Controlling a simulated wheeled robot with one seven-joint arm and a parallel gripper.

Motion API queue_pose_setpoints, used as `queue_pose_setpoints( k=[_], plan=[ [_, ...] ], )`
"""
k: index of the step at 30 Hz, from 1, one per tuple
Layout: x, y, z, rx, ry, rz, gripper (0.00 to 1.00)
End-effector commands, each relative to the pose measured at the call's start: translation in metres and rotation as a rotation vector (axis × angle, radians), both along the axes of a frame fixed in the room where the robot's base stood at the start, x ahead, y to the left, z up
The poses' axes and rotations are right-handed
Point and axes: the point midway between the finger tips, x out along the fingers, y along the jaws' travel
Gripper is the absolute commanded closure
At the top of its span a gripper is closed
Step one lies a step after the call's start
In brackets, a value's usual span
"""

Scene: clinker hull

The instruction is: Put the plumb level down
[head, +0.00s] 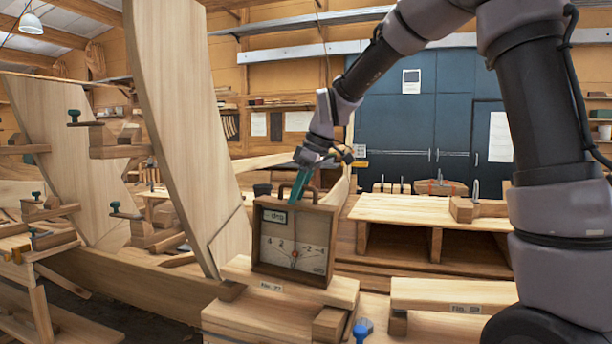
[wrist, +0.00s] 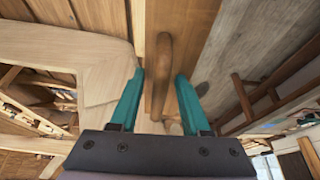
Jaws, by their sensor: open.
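The plumb level (head: 296,240) is an upright wooden box with a pale dial and red needle on its front. It stands on a light wooden plank (head: 345,288) with a small label. My gripper (head: 301,188) is just above it, by its top handle, with teal fingers pointing down. In the wrist view my gripper (wrist: 161,77) is open, one finger on each side of the curved wooden handle (wrist: 163,60), with gaps on both sides. Part of the handle is hidden by the fingers in the head view.
A tall curved hull plank (head: 180,120) rises close to the left of the level. A second labelled plank (head: 455,294) lies to the right, with a blue knob (head: 362,328) between. A dark cup (head: 262,190) shows behind the level. A low wooden bench (head: 430,210) stands behind at right.

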Motion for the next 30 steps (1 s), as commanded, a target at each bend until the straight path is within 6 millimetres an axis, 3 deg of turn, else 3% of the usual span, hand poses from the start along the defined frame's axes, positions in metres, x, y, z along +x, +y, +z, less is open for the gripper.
queue_pose_setpoints(
  k=[12,18,23,26,30],
  plan=[
    [-0.011,-0.032,0.082,0.002,-0.003,-0.003,0.53],
    [-0.014,-0.039,0.1,0.001,0.0,-0.002,0.53],
    [-0.015,-0.042,0.104,0.002,-0.001,-0.01,0.53],
    [-0.023,-0.057,0.107,0.008,0.0,-0.085,0.53],
    [-0.053,-0.106,0.113,0.046,0.004,-0.36,0.53]
  ],
)
